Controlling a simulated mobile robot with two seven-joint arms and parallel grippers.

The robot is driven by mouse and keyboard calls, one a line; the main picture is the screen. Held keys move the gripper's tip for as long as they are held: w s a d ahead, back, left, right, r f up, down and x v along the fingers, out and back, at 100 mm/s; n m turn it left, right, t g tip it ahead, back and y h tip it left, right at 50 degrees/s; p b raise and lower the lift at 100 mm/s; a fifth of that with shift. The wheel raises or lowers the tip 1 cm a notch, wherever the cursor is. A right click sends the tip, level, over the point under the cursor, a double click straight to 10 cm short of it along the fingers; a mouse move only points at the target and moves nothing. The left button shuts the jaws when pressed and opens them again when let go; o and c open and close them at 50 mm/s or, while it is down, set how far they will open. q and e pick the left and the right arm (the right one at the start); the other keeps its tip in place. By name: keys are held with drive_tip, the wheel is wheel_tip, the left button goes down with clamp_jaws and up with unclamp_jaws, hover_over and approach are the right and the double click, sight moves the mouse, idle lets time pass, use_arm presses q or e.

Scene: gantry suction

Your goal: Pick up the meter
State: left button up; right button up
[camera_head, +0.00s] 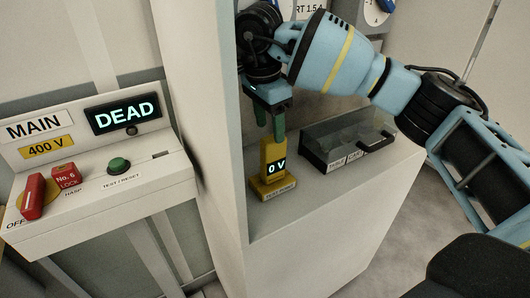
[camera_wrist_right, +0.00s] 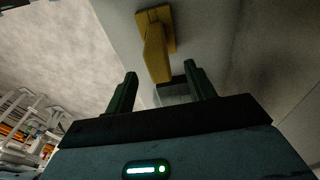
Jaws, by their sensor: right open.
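The meter (camera_head: 274,164) is a yellow upright block with a black display reading "0 V". It stands on a yellow labelled base (camera_head: 272,189) on the grey shelf. My right gripper (camera_head: 270,128) hangs just above the meter, fingers pointing down, open and empty. In the right wrist view the meter (camera_wrist_right: 155,52) shows ahead of the right gripper (camera_wrist_right: 161,69), its near end lying between the lines of the two green fingers. Whether a finger touches it cannot be told. My left gripper is out of view.
A clear-fronted black box (camera_head: 345,145) with labels stands right of the meter on the shelf (camera_head: 330,190). At left is a white panel (camera_head: 110,185) with a "DEAD" display (camera_head: 122,115), a green button (camera_head: 119,165) and a red handle (camera_head: 32,196). The shelf front is clear.

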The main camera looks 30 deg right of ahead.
sight(274, 150)
drive_tip(key=shift+s, duration=0.15)
drive_tip(key=shift+s+f, duration=0.1)
drive_tip(key=shift+f, duration=0.45)
drive_tip(key=shift+d+f, duration=0.2)
drive_tip(key=shift+f, duration=0.5)
drive_tip(key=shift+d+f+p, duration=0.15)
drive_tip(key=shift+d+f, duration=0.1)
drive_tip(key=shift+f, duration=1.05)
drive_tip(key=shift+d+f+p, duration=0.15)
drive_tip(key=shift+d+f, duration=0.05)
drive_tip(key=shift+f, duration=1.05)
drive_tip(key=shift+c, duration=0.2)
